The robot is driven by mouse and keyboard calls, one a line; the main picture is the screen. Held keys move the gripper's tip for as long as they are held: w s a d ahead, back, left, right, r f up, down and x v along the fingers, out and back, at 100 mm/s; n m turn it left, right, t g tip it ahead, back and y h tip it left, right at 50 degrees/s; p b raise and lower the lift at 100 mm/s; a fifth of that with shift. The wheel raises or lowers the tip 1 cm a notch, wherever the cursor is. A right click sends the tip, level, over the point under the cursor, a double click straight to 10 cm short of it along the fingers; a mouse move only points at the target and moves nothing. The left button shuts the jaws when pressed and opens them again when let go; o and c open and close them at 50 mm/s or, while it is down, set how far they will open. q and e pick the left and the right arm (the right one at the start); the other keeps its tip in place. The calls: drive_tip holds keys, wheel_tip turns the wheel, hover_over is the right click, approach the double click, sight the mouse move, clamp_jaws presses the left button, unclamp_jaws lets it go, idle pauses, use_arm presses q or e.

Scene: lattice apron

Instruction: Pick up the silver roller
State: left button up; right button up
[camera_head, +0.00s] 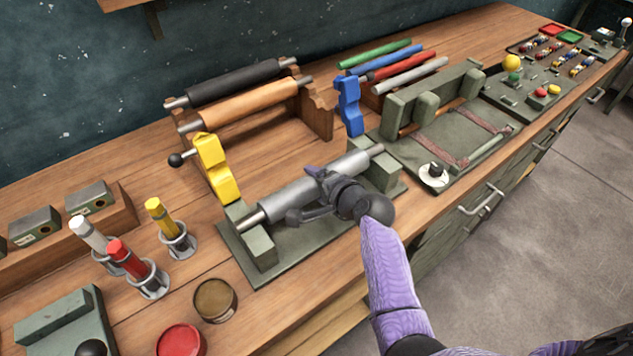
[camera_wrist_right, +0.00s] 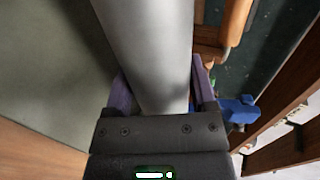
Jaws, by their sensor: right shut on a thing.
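The silver roller (camera_head: 288,200) lies across a green-grey stand with two end blocks, its thin shaft ends at the blocks. My right gripper (camera_head: 318,182) is over the roller's middle, with purple fingers on either side of it. In the right wrist view the roller (camera_wrist_right: 150,50) runs between the two purple fingers of my right gripper (camera_wrist_right: 163,95), which is shut on it. The stand's base (camera_head: 290,262) shows below the roller. I cannot tell whether the shaft ends touch the blocks. My left gripper is not in view.
A black roller (camera_head: 235,82) and an orange roller (camera_head: 250,103) rest on a wooden rack behind. Yellow (camera_head: 214,165) and blue (camera_head: 349,105) clamp-like pieces stand nearby. Cups with coloured sticks (camera_head: 130,262) and open tins (camera_head: 214,300) are at left; a green-grey fixture (camera_head: 460,135) is at right.

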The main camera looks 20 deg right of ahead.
clamp_jaws()
